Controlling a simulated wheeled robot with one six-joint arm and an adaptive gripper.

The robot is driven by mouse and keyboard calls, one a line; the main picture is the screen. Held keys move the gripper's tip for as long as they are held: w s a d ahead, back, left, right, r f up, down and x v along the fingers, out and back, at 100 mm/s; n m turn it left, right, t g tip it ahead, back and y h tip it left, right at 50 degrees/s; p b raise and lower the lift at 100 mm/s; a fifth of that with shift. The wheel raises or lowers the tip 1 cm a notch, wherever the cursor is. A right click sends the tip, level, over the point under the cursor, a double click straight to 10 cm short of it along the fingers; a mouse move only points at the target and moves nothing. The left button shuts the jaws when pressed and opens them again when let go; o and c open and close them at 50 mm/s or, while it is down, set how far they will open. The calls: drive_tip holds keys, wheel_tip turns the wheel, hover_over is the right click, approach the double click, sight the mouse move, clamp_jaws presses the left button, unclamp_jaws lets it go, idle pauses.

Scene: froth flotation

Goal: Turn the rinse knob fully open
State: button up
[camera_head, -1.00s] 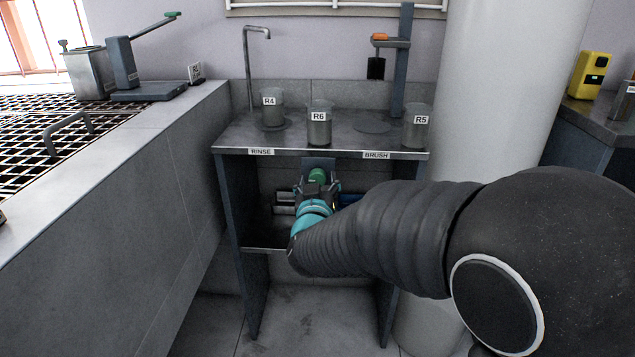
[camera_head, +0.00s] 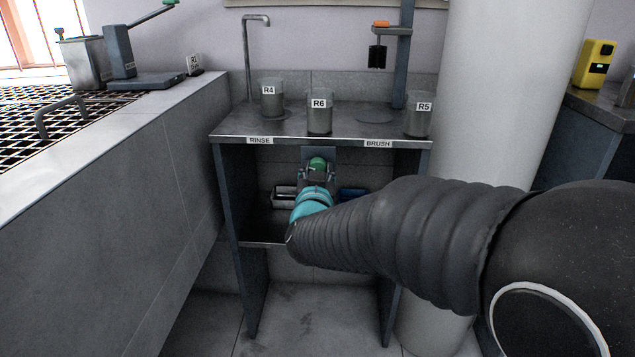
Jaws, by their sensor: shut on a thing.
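The green rinse knob (camera_head: 317,164) sits on a dark plate below the front edge of the metal bench (camera_head: 290,128), between the RINSE label (camera_head: 260,141) and the BRUSH label (camera_head: 378,144). My gripper (camera_head: 317,175) reaches under the bench top and is shut on the knob. My arm and wrist hide the fingertips in part, and the knob's angle cannot be told. The thin grey rinse spout (camera_head: 249,60) stands at the back left of the bench. No water stream can be made out below it.
Beakers R4 (camera_head: 271,104), R6 (camera_head: 319,119) and R5 (camera_head: 418,122) stand on the bench top. A brush stand (camera_head: 403,65) is at the back. A tiled counter (camera_head: 150,135) lies left and a white column (camera_head: 490,90) right. Trays are on the shelf below.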

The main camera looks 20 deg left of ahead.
drive_tip(key=shift+a+r+m+t+b, duration=0.15)
drive_tip(key=shift+m+b, duration=1.8)
drive_tip(key=shift+m, duration=1.85)
drive_tip(key=shift+f+m+t+b, duration=0.15)
drive_tip(key=shift+m+b, duration=1.75)
drive_tip(key=shift+m, duration=1.9)
drive_tip(key=shift+r+h, duration=0.1)
drive_tip(key=shift+h, duration=0.2)
drive_tip(key=o, duration=1.1)
drive_tip(key=shift+o, duration=0.2)
drive_tip(key=v, duration=1.2)
